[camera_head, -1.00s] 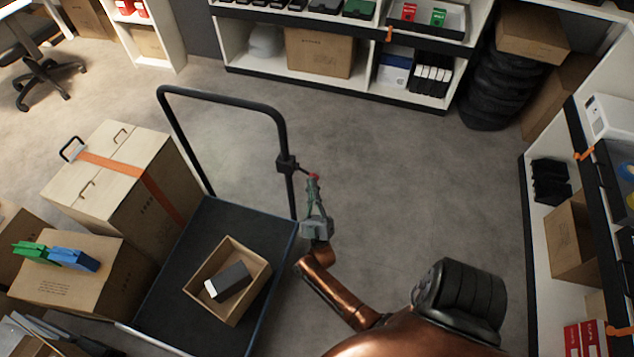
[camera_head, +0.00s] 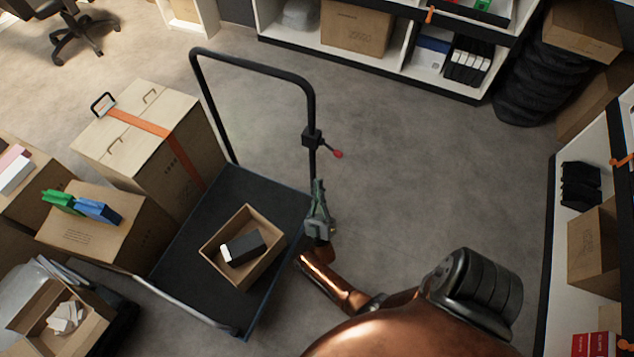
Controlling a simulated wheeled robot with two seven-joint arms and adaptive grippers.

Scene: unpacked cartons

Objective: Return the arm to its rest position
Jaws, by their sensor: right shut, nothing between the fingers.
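My right arm comes in from the bottom in copper and black. Its gripper (camera_head: 319,190) points away from me and is shut and empty. It is beside the right edge of the platform cart (camera_head: 187,258), close to the upright of the cart's black handle. A small lever with a red knob (camera_head: 338,154) sticks out from a clamp on that upright, just above and right of the fingertips, apart from them. My left gripper is not in view.
An open carton (camera_head: 212,258) holding a dark box (camera_head: 248,246) stands on the cart. A large strapped carton (camera_head: 127,158) and more cartons stand left. Shelving (camera_head: 400,72) lines the back and right side. The floor (camera_head: 430,180) right of the cart is clear.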

